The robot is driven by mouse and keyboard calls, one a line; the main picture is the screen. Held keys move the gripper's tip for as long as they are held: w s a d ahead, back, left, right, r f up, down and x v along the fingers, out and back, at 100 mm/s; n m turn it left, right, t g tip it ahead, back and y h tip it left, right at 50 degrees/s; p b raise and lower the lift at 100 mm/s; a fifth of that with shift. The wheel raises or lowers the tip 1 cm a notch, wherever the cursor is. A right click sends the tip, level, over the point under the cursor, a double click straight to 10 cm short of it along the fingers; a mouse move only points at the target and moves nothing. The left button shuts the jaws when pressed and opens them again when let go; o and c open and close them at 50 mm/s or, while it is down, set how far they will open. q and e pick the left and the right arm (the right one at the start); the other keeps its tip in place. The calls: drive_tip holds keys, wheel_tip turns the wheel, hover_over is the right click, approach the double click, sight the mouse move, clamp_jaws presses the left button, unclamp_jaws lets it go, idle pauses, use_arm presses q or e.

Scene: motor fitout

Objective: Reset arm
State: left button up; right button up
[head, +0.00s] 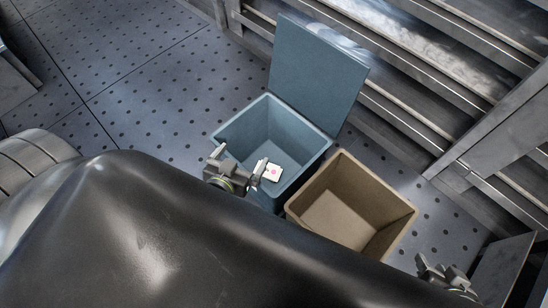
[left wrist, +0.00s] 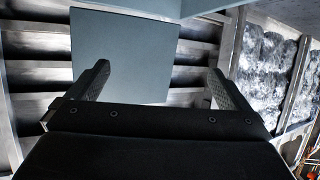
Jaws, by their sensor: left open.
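My left gripper (head: 240,164) is over the near edge of the blue bin (head: 227,128) in the head view. Its two fingers stand apart with nothing between them, and they also show apart in the left wrist view (left wrist: 158,85). A small white piece with a pink mark (head: 273,173) shows in the blue bin, just right of the right finger. It looks to be apart from the finger. My right gripper (head: 440,270) is at the lower right, small and partly hidden, right of the tan bin (head: 408,222). Its finger gap is unclear.
The blue bin's lid (head: 318,78) stands open at the back and fills the middle of the left wrist view (left wrist: 125,50). The tan bin looks empty. Metal rails (head: 440,75) run behind the bins. The dotted floor (head: 145,85) at left is clear.

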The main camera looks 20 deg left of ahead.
use_arm(q)
drive_tip(key=shift+r, duration=0.1)
idle(0.4)
